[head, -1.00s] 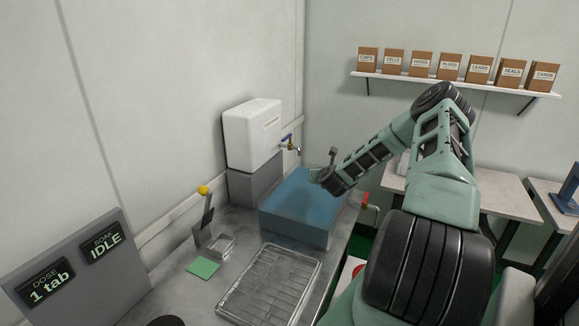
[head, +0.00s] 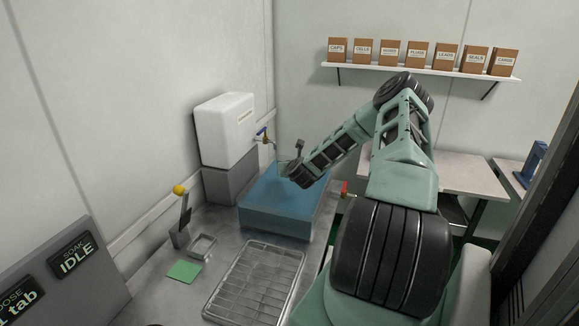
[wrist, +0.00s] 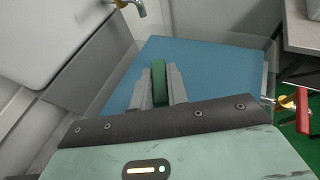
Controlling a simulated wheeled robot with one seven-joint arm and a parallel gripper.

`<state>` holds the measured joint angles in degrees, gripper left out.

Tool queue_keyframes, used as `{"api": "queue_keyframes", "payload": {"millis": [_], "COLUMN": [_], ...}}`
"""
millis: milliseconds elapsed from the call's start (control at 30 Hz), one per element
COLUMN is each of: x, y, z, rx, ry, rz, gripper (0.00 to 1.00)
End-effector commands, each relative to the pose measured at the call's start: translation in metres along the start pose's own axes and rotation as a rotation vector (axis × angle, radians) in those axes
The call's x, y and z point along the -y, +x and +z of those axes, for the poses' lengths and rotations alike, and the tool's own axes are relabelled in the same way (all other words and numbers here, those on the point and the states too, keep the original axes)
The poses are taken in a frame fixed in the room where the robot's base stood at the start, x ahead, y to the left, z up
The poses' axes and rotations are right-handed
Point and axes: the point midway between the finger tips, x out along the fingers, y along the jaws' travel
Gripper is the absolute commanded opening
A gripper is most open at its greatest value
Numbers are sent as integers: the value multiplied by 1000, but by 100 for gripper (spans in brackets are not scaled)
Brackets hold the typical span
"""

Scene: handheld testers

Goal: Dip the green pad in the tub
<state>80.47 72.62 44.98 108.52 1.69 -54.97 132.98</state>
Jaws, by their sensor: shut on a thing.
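The tub (head: 262,217) is a blue, see-through box on the metal counter, with a flat blue surface that also fills much of the wrist view (wrist: 205,60). My gripper (wrist: 158,80) is shut on a dark green, round-edged piece, which I take as the green pad (wrist: 158,88). The piece is seen edge-on between the two grey fingers, with the blue surface behind it. In the head view my gripper (head: 284,168) is over the far part of the tub. I cannot tell whether the pad touches the blue surface.
A white tank (head: 225,130) with a tap (head: 264,137) stands behind the tub. A wire rack (head: 256,282), a flat green square (head: 184,271), a small tray (head: 202,246) and a yellow-knobbed lever (head: 182,210) are on the counter. A panel (head: 75,254) reads SOAK IDLE.

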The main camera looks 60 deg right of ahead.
Motion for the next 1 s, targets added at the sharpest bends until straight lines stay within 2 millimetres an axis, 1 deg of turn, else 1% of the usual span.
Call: {"api": "queue_keyframes", "payload": {"millis": [33,700,900,1000], "x": [0,0,0,0], "y": [3,28,34,35], "z": [-8,-67,-82,-85], "rx": [0,0,0,1], "ry": [1,1,1,1], "rz": [-1,-1,0,0], "gripper": [0,0,0,0]}}
